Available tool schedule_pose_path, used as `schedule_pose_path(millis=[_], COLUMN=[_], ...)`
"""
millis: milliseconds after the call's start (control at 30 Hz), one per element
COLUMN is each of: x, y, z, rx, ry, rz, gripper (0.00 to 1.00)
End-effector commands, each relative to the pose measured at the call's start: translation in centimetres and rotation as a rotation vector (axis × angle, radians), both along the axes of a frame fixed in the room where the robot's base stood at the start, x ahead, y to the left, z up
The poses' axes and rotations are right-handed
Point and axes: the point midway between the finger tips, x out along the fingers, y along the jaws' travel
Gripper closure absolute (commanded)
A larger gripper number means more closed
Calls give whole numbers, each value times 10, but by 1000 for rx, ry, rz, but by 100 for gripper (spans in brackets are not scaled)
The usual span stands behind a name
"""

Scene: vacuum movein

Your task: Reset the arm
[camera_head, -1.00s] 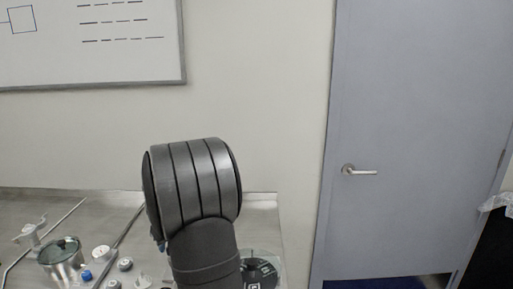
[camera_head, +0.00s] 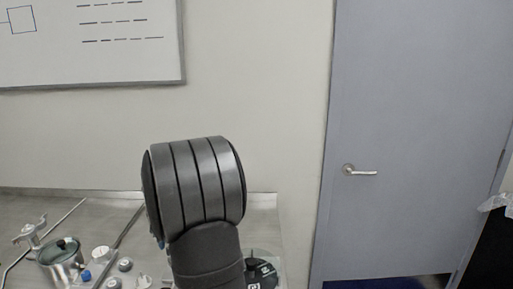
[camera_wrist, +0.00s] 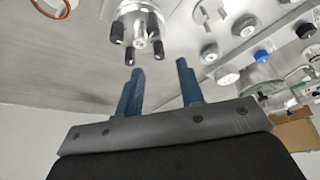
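My gripper (camera_wrist: 160,80) shows in the wrist view with two blue fingers standing apart. Nothing is between the fingers, so it is open and empty. A silver fixture with several black-tipped prongs (camera_wrist: 138,22) is just beyond the left finger; I cannot tell how far away it is. In the head view my dark ribbed arm link rises in the lower middle, and the gripper itself is hidden there.
The metal worktop (camera_head: 60,208) carries a lidded metal vessel (camera_head: 62,260), a clamp on a rod (camera_head: 30,232) and several small knobs (camera_head: 100,254). A cardboard box (camera_wrist: 296,132) shows in the wrist view. A grey door (camera_head: 415,140) stands at right.

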Motion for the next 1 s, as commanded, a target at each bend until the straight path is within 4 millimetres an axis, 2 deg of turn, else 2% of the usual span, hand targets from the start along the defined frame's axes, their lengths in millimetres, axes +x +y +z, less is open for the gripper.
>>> schedule_pose_path(millis=[100,667,733,1000], x=[-5,-34,-31,-17], y=[-7,-40,-35,-19], z=[24,127,109,58], rx=[1,1,-2,-2], ry=[-5,-4,7,3], rz=[-1,-2,-1,0], gripper=[65,65,65,65])
